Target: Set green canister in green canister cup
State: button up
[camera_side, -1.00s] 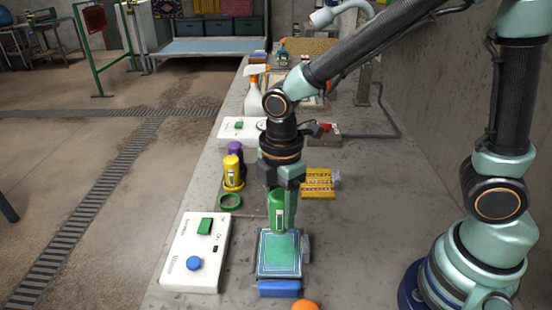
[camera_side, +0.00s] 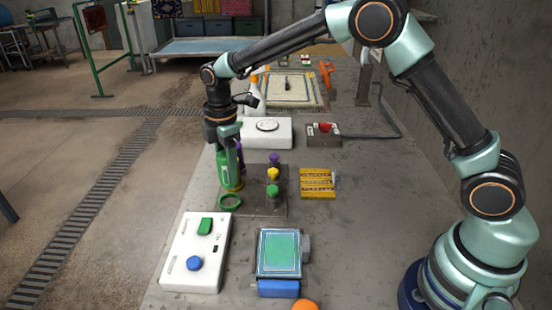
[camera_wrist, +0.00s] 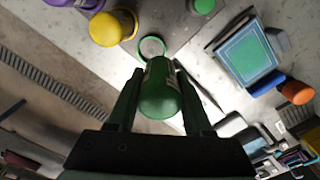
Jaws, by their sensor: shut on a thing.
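The green canister (camera_side: 230,172) is upright in my gripper (camera_side: 228,148), with a pale label on its side. My gripper is shut on it; the wrist view shows the fingers (camera_wrist: 158,74) on both sides of the canister (camera_wrist: 158,98). The green canister cup is a green ring (camera_side: 230,208) on the table, just nearer the side camera than the canister. In the wrist view the ring (camera_wrist: 152,38) shows just beyond the canister's end, empty and apart from it. The canister's exact height above the cup is hard to tell.
The yellow canister (camera_wrist: 112,29) and purple canister (camera_wrist: 83,2) stand beside the ring, largely hidden in the side view. Purple (camera_side: 274,158), yellow (camera_side: 272,174) and green (camera_side: 272,190) knobs stand on a dark plate to the right. A white button box (camera_side: 196,250) lies nearer.

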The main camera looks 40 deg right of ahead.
aim_at(223, 150)
jog(key=shift+w+d+f, duration=0.2)
jog(key=shift+w, duration=0.5)
jog(key=shift+f, duration=2.85)
jog(key=shift+w+f, duration=0.1)
jog(key=shift+f, duration=0.5)
jog(key=o, duration=1.3)
jog(key=shift+o, duration=0.2)
notch_tip(223, 150, up, 11)
jog(key=shift+r, duration=0.6)
